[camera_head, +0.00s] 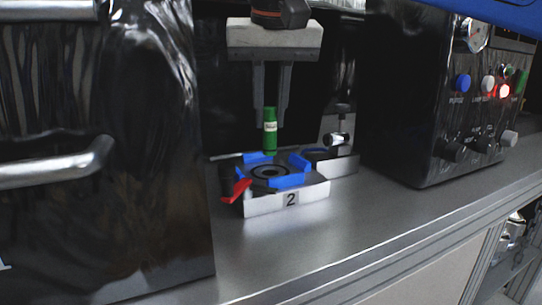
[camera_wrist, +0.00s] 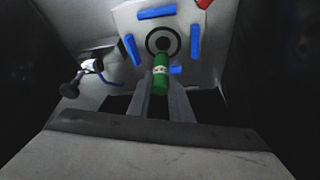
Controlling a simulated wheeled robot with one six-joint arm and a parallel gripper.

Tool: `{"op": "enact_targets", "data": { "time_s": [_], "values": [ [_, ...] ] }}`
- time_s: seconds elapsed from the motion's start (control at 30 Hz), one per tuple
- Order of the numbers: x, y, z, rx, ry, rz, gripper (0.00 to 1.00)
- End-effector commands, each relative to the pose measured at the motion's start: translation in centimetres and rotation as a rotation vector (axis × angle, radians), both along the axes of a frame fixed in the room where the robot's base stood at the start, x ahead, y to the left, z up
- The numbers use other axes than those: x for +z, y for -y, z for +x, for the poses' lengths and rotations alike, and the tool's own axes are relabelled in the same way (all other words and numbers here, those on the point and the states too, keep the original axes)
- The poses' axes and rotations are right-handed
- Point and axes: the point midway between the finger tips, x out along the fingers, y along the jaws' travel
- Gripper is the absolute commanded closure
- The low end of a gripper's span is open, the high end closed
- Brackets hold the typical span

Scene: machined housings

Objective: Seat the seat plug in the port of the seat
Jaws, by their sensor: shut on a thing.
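The green seat plug (camera_head: 270,130) with a pale label hangs upright between the fingers of my gripper (camera_head: 271,112). My gripper is shut on it, and its lower end is free. The seat is a pale block (camera_head: 262,204) marked "2" with blue guides and a dark ring around its port (camera_head: 268,171). The plug is above the port, apart from it. In the wrist view the green plug (camera_wrist: 161,75) extends from my gripper (camera_wrist: 163,85) towards the dark ringed port (camera_wrist: 163,40), and its tip overlaps the ring's lower edge. The port's centre stays visible there.
A red lever (camera_head: 237,190) sticks out at the seat's left. A clamp with a metal knob (camera_head: 338,139) stands behind right. Dark machine housings flank the bay, the right one (camera_head: 430,100) with buttons. The metal bench (camera_head: 370,215) in front is clear.

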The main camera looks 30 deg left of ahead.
Motion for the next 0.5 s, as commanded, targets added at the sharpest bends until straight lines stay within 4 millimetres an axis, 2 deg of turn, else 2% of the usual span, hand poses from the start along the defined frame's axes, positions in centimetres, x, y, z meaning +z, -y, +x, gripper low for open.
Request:
{"op": "enact_targets", "data": {
  "time_s": [0.1, 0.3, 0.5],
  "values": [
    [-1.7, 0.1, 0.0, 0.000, -0.001, -0.001, 1.00],
    [-3.2, 0.0, 0.0, -0.001, 0.000, 0.000, 1.00],
    [-5.9, 0.0, 0.0, 0.000, -0.001, -0.004, 1.00]
  ]
}}
